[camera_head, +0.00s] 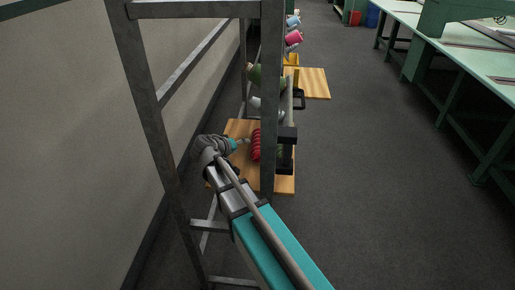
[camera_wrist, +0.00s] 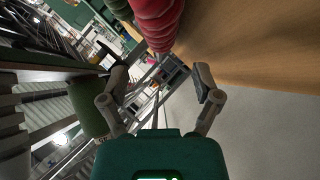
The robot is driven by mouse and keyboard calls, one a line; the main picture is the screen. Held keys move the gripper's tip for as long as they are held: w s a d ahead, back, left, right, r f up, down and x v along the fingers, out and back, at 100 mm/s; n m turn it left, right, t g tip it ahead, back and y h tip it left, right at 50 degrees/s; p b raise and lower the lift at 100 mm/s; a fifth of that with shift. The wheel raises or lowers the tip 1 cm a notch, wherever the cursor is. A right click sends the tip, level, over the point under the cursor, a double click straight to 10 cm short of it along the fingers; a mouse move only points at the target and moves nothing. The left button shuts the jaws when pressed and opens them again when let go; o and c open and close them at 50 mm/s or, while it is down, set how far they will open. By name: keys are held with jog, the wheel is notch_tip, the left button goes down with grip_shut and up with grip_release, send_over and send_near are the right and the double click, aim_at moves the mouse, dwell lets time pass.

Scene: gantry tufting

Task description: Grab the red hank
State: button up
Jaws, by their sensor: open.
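The red hank (camera_head: 256,146) is a ribbed, coiled bundle near the wooden board (camera_head: 284,185) inside the grey metal frame. In the wrist view the red hank (camera_wrist: 157,22) shows at the top centre, cut off by the picture's edge, with the wooden surface (camera_wrist: 250,35) to its right. My gripper (camera_head: 240,142) is just left of the hank in the head view. In the wrist view my gripper (camera_wrist: 160,82) has its two fingers spread apart with nothing between them. The hank lies beyond the fingertips. Whether they touch it is not clear.
A grey frame post (camera_head: 270,100) stands close in front of the hank. A green spool (camera_head: 254,75), a pink spool (camera_head: 293,38) and a second wooden board (camera_head: 315,84) are farther back. A wall is at left. Open floor (camera_head: 370,170) separates the frame from green tables (camera_head: 470,60).

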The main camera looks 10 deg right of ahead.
aim_at(253, 144)
jog(key=shift+b+x, duration=0.65)
jog(key=shift+x, duration=1.25)
jog(key=shift+b+x, duration=1.25)
jog(key=shift+x, duration=1.4)
jog(key=shift+w+a, duration=0.1)
jog(key=shift+w, duration=0.05)
jog(key=shift+r, duration=0.1)
jog(key=c, duration=0.8)
